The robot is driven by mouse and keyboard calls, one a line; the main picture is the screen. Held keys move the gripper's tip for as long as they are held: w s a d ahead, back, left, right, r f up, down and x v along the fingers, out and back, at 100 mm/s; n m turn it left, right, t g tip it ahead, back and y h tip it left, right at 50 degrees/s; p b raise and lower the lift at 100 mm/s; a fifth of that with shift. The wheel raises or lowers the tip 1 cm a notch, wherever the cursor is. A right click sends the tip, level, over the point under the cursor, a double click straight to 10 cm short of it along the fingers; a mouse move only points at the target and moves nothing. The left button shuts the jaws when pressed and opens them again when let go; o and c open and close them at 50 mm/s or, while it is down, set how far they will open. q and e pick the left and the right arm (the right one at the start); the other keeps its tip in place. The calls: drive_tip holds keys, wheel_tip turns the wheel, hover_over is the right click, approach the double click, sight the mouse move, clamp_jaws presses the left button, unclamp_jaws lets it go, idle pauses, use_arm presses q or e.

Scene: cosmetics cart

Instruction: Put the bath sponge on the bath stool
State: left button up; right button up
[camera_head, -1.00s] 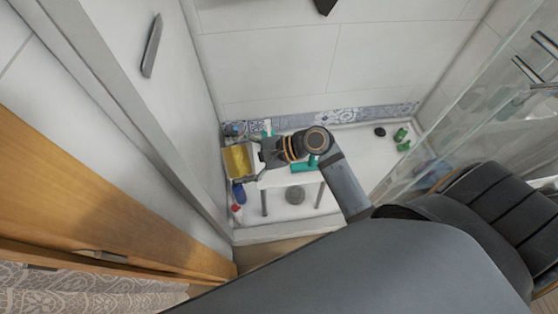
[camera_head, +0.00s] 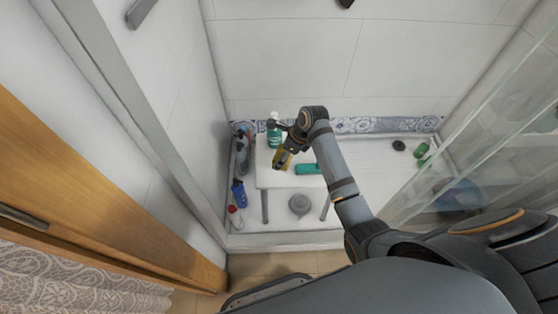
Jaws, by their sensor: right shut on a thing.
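The yellow bath sponge (camera_head: 281,161) is held in my right gripper (camera_head: 285,151), seen over the bath stool. The sponge is seen narrow and tilted; I cannot tell whether it touches the seat. The white bath stool (camera_head: 271,179) stands in the shower area, its grey front legs visible. My right arm hides the stool's right part and back edge. My left gripper is not in view.
A teal bottle (camera_head: 274,131) stands at the stool's back left. Another teal bottle (camera_head: 307,169) lies on the stool right of the sponge. A blue bottle (camera_head: 239,192) and others line the left wall. A grey round item (camera_head: 299,204) is below the stool. Glass panels (camera_head: 470,150) stand at right.

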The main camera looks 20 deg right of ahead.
sight(276, 153)
drive_tip(key=w+f, duration=0.1)
drive_tip(key=w+f+b, duration=0.1)
drive_tip(key=w+f, duration=0.1)
drive_tip(key=w+f+b, duration=0.1)
drive_tip(key=w+f, duration=0.1)
drive_tip(key=shift+a+f, duration=0.1)
drive_tip(key=shift+a, duration=0.25)
drive_tip(key=shift+w+a+f, duration=0.1)
drive_tip(key=shift+w+f, duration=0.3)
drive_tip(key=shift+w, duration=0.05)
wheel_tip(276, 153, down, 3)
drive_tip(key=shift+w+r+b, duration=0.1)
drive_tip(key=shift+r+b, duration=0.05)
drive_tip(key=shift+b, duration=0.75)
drive_tip(key=shift+f, duration=0.4)
drive_tip(key=shift+c, duration=0.4)
drive_tip(key=o, duration=1.1)
drive_tip(key=shift+c, duration=0.2)
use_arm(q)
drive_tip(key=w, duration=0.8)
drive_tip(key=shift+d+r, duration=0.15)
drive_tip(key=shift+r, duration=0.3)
use_arm(e)
drive_tip(key=shift+r, duration=0.1)
